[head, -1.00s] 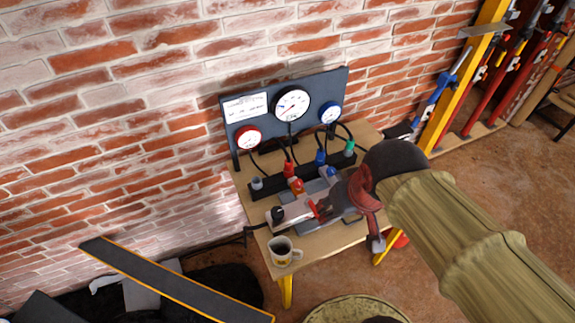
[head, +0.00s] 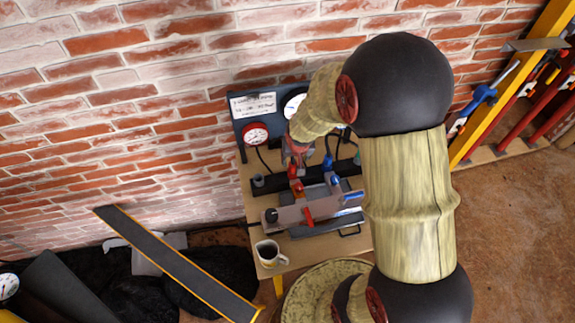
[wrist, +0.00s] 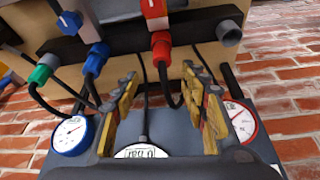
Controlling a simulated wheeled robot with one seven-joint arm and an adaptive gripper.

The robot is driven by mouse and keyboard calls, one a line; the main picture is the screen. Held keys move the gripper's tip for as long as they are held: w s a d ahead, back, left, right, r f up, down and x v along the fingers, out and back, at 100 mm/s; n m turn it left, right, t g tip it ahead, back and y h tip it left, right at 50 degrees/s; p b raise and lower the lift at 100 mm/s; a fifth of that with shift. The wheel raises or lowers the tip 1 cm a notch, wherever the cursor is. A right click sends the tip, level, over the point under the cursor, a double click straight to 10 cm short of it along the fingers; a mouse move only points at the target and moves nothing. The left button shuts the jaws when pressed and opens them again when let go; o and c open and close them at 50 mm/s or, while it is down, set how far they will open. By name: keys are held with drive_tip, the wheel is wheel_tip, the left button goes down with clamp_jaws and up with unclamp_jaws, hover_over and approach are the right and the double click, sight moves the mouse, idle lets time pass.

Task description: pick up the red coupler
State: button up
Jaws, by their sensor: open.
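The red coupler (wrist: 161,45) stands in the black rail in the wrist view, with a black hose curving from it towards me. In the head view the red coupler (head: 292,171) shows just below my gripper (head: 294,150), which my arm partly hides. My gripper (wrist: 160,75) is open in the wrist view, with one finger on each side of the hose. The coupler lies just beyond the fingertips, roughly centred between them. I see no contact with it. A second red fitting (wrist: 154,9) sits on the grey unit just past the rail.
Blue (wrist: 96,56) and green (wrist: 41,74) couplers with hoses stand along the rail (wrist: 125,40). A grey cap (wrist: 229,33) is at its other end. The gauge panel (head: 240,110) stands behind, against the brick wall. A mug (head: 268,254) is on the table's front corner.

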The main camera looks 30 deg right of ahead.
sight(293, 162)
drive_tip(key=shift+b+x, duration=0.35)
drive_tip(key=shift+x, duration=0.85)
drive_tip(key=shift+b+x, duration=0.8)
drive_tip(key=shift+x, duration=1.95)
drive_tip(key=shift+w+a+r, duration=0.1)
drive_tip(key=shift+w+a, duration=0.05)
drive_tip(key=shift+w, duration=0.05)
drive_tip(key=shift+c, duration=1.3)
clamp_jaws()
